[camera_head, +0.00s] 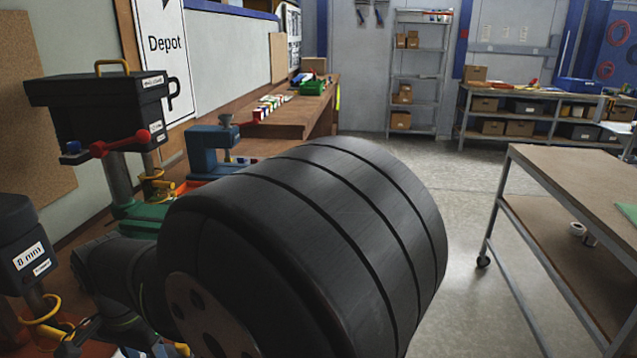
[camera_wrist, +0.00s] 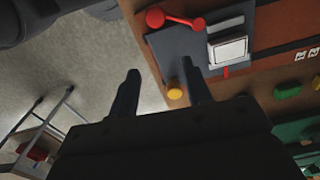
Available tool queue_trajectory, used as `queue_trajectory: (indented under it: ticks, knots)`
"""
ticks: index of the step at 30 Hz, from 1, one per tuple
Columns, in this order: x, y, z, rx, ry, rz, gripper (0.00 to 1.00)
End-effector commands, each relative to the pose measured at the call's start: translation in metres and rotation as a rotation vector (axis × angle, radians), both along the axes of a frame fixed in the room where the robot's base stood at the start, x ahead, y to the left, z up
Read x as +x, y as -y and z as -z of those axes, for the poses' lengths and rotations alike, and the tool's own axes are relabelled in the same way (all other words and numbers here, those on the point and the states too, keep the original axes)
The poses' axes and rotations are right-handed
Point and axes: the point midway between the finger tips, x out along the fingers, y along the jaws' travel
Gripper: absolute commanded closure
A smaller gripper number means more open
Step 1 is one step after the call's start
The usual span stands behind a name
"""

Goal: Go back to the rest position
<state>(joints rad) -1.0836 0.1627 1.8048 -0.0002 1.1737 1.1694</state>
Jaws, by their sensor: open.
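My gripper (camera_wrist: 160,80) shows in the wrist view as two dark fingers with a clear gap between them. It is open, and nothing is held between the fingers. Beyond the fingertips are a wooden bench edge and a grey machine part (camera_wrist: 185,55) with a red lever (camera_wrist: 174,19) and a yellow knob (camera_wrist: 175,94). I cannot tell how far the fingers are from these. In the head view a big dark rounded link of my arm fills the middle, and I cannot make out the gripper there.
The left bench (camera_head: 290,122) carries a black drill press (camera_head: 105,105), a blue machine (camera_head: 212,140) and a green box (camera_head: 313,88). A wheeled table (camera_head: 570,170) stands right. Shelves (camera_head: 417,70) stand at the back. The floor (camera_head: 470,165) between is clear.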

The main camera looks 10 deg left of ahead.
Motion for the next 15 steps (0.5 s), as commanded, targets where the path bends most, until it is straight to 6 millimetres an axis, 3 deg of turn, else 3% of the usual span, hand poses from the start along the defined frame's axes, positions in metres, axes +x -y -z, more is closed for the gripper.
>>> queue_trajectory:
  ticks: [6,15]
  knots:
    - [0.000,0.000,-0.028,0.002,0.001,0.001,0.55]
    - [0.000,0.000,-0.036,-0.001,-0.001,0.001,0.55]
